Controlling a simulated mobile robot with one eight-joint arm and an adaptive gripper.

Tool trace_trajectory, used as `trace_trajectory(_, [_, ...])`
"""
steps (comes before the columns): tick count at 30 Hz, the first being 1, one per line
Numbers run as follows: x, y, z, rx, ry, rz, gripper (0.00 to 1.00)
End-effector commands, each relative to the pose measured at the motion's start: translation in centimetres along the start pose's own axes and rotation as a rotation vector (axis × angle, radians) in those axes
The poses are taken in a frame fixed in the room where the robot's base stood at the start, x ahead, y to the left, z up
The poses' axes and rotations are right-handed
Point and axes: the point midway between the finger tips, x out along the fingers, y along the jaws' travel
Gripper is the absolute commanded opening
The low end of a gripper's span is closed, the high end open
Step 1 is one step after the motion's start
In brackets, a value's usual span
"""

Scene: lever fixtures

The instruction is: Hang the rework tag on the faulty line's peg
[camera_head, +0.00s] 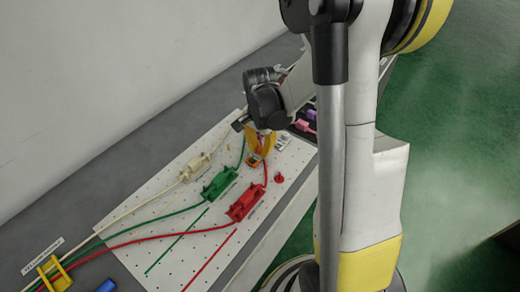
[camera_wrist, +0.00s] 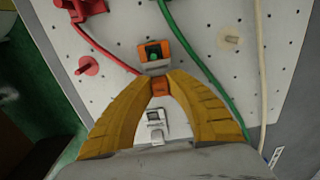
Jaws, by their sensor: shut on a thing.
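My gripper (camera_wrist: 161,82) is shut on the orange rework tag (camera_wrist: 156,67), a frame with a square window. A green peg end (camera_wrist: 154,52) shows through the window. I cannot tell whether the tag is around this peg or only above it. In the head view, the tag (camera_head: 254,161) is low over the white pegboard (camera_head: 165,232). A red peg (camera_wrist: 88,66) stands to the left in the wrist view, and a beige peg (camera_wrist: 231,39) to the right. Red (camera_head: 243,203), green (camera_head: 219,183) and beige (camera_head: 194,168) fixtures sit on their lines.
A small white part (camera_wrist: 154,128) lies between my fingers' bases in the wrist view. The green cord (camera_wrist: 206,72) runs close on the right, the red cord on the left. A yellow bracket (camera_head: 53,274) and blue cylinder (camera_head: 106,286) are at lower left.

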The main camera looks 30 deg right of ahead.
Motion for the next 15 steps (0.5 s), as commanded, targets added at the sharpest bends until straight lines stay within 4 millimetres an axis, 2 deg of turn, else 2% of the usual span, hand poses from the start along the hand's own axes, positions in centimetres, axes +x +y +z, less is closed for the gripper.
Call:
trace_trajectory(10, [0.31, 0.00, 0.00, 0.000, 0.000, 0.000, 0.03])
trace_trajectory(11, [0.31, 0.00, 0.00, 0.000, 0.000, 0.000, 0.27])
trace_trajectory(12, [0.31, 0.00, 0.01, 0.000, 0.000, 0.000, 0.39])
trace_trajectory(15, [0.31, 0.00, 0.00, 0.000, 0.000, 0.000, 0.42])
